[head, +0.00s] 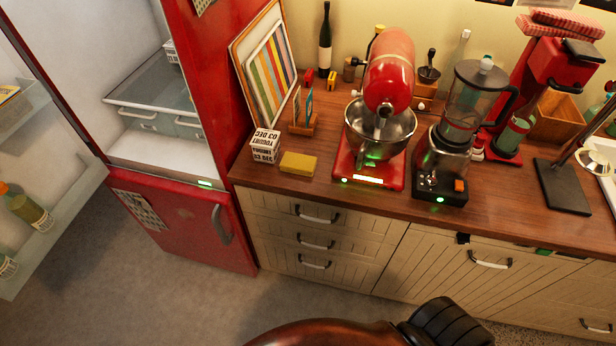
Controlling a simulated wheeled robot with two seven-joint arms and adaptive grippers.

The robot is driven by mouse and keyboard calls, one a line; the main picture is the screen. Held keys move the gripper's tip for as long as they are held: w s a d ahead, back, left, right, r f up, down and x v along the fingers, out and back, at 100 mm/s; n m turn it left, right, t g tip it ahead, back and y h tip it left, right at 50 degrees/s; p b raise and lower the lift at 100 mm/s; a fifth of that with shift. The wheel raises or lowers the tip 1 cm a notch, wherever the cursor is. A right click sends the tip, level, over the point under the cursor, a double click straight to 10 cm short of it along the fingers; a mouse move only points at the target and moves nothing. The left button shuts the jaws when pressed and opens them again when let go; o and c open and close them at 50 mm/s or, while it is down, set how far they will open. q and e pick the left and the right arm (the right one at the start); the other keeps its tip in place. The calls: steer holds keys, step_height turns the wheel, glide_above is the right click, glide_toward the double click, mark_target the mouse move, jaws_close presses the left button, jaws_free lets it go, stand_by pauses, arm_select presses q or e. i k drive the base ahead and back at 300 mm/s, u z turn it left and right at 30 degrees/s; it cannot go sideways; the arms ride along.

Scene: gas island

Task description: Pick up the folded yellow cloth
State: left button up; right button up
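The folded yellow cloth (298,163) is a small, flat yellow rectangle in the head view. It lies on the wooden counter near the front edge, left of the red stand mixer. Its top and front side are uncovered. Neither of my grippers can be made out in the head view, and nothing is touching the cloth.
A white yogurt box (265,145) stands just left of the cloth. A red stand mixer (386,90) with a metal bowl is to the right, then a blender (466,110). The red fridge (178,222) is open at left. Grey floor (180,300) lies before the drawers.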

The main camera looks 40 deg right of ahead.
mark_target(294, 163)
steer(key=z, duration=0.75)
steer(key=i, duration=0.85)
steer(key=z, duration=0.4)
